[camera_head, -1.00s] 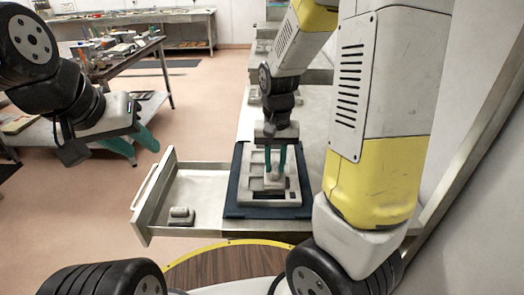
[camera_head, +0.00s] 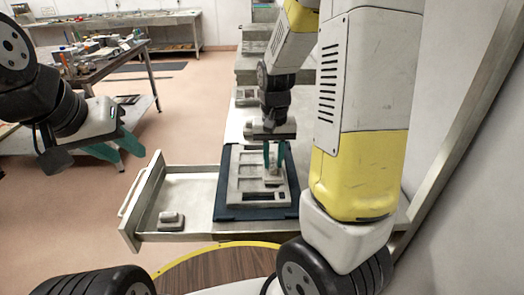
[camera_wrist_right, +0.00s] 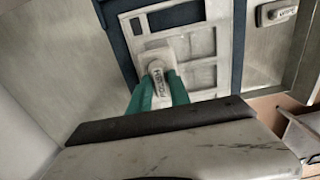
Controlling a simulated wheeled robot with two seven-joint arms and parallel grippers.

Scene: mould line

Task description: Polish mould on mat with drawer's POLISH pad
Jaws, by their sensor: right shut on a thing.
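The grey mould (camera_head: 236,186), a flat plate with several recesses, lies on the dark blue mat (camera_head: 224,207). It also shows in the right wrist view (camera_wrist_right: 192,43). My right gripper (camera_head: 273,165) is over the right part of the mould, shut on a small grey pad (camera_wrist_right: 157,68) whose label reads POLISH. The pad is at the mould's top face; I cannot tell whether it touches. My left gripper (camera_head: 118,150) is open and empty, above the floor at the left.
The steel bench (camera_head: 240,122) runs back from the mat, with another mould-like plate (camera_head: 247,97) further along. My right arm hides part of the bench's right side. A cluttered table (camera_head: 100,65) stands at the far left; floor between is clear.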

